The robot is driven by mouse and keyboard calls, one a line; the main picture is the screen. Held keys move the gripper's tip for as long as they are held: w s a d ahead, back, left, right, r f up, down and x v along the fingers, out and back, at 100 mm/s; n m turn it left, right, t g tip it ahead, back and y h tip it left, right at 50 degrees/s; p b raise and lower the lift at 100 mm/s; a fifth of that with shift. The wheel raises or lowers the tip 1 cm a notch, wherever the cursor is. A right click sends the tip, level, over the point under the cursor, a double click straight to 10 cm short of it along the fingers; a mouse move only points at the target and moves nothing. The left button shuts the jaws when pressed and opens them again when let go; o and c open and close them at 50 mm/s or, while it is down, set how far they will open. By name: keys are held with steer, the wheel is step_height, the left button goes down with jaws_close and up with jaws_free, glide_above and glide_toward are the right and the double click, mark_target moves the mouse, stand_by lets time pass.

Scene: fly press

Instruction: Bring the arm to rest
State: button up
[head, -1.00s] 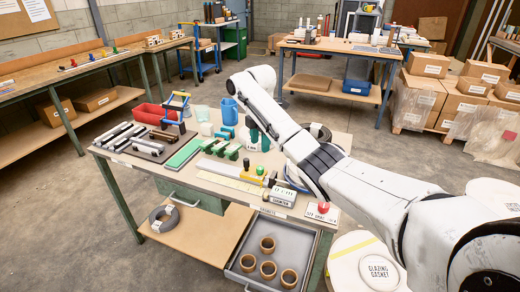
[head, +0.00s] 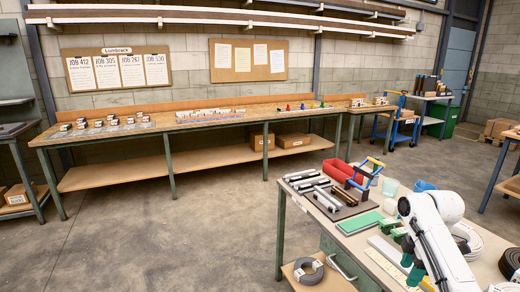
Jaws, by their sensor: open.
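My white arm (head: 436,235) reaches over the near workbench at the lower right of the head view, bent at a rounded joint. My gripper (head: 411,265) shows as two dark green fingers beside the arm, apart from each other and open, with nothing seen between them. The fingers are over the bench top (head: 356,242), near the green clamps (head: 397,234). I cannot tell how high they are above it. Part of the gripper is hidden by the arm.
The near bench holds dark and silver bars (head: 325,198), a red bin (head: 341,170), a green mat (head: 359,222) and a blue-handled tool (head: 366,177). A long wall bench (head: 217,123) stands behind. Open concrete floor (head: 170,215) lies at the left.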

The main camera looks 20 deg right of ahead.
steer(key=s+a+f+m, duration=0.2)
steer(key=s+a+f, duration=0.15)
steer(key=a, duration=0.45)
steer(key=s+a+f+m+y, duration=0.1)
steer(key=s+a+f, duration=0.1)
steer(key=a+f, duration=0.5)
steer(key=s+a+f+m, duration=0.2)
steer(key=a+f, duration=0.1)
steer(key=a, duration=0.7)
steer(key=s+a+m+h, duration=0.1)
steer(key=s+a+m, duration=0.1)
steer(key=s, duration=0.9)
steer(key=s+a+m, duration=0.1)
steer(key=s+m, duration=0.3)
steer(key=s, duration=0.6)
steer(key=shift+s+a+r+m+h, duration=0.2)
steer(key=shift+s+a+m+h, duration=0.1)
steer(key=shift+s+a+h, duration=0.1)
